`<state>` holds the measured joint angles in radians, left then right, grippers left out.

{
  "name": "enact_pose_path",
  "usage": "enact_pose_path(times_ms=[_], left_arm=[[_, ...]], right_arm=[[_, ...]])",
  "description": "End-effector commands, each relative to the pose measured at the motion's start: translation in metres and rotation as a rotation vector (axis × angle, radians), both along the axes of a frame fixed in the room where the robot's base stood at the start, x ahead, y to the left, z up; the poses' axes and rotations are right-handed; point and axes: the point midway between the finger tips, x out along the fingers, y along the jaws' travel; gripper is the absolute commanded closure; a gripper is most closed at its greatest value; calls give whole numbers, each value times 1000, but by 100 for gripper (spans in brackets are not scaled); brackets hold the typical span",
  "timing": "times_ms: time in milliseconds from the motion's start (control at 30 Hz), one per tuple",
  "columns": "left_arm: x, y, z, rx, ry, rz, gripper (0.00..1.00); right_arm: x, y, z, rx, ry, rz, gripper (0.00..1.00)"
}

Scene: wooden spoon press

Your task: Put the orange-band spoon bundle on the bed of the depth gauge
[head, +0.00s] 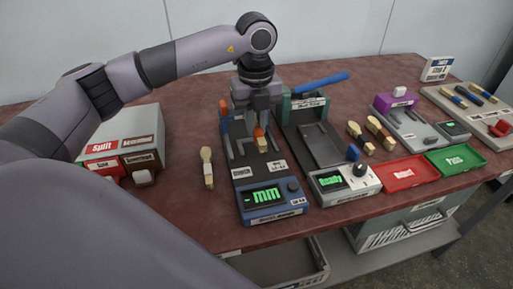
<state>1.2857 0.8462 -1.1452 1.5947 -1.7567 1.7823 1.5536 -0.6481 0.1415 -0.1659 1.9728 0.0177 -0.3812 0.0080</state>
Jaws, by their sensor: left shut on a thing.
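The depth gauge (268,194) stands near the middle of the table, with a blue front box showing "mm" in green. Its dark bed (243,154) lies behind that box. My left gripper (260,122) points down over the bed and is shut on the orange-band spoon bundle (261,142). Only a pale wooden end and some orange show below the fingers. The rest is hidden by the gripper, and I cannot tell whether the bundle touches the bed. My right gripper is not in view.
A loose spoon bundle (207,167) lies left of the gauge. A press with a blue lever (321,82) and a "Ready" box (343,181) stands close on the right. Further right are more bundles (379,132), a red tray (405,173) and a green tray (455,159). Labelled boxes (124,140) stand left.

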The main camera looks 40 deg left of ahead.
Motion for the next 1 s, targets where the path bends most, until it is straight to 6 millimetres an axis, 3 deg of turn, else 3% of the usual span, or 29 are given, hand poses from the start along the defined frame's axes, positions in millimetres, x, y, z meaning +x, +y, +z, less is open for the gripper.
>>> enact_pose_path(times_ms=[100,367,600,967,1000], left_arm=[[-1,0,-22,0,3,0,100],[0,0,-41,0,1,0,100],[0,0,-74,0,1,-1,100],[0,0,-79,0,0,-1,100],[0,0,-80,0,0,-1,81]], right_arm=[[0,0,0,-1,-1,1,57],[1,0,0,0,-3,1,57],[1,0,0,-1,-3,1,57],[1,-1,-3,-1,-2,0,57],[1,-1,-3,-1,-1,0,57]])
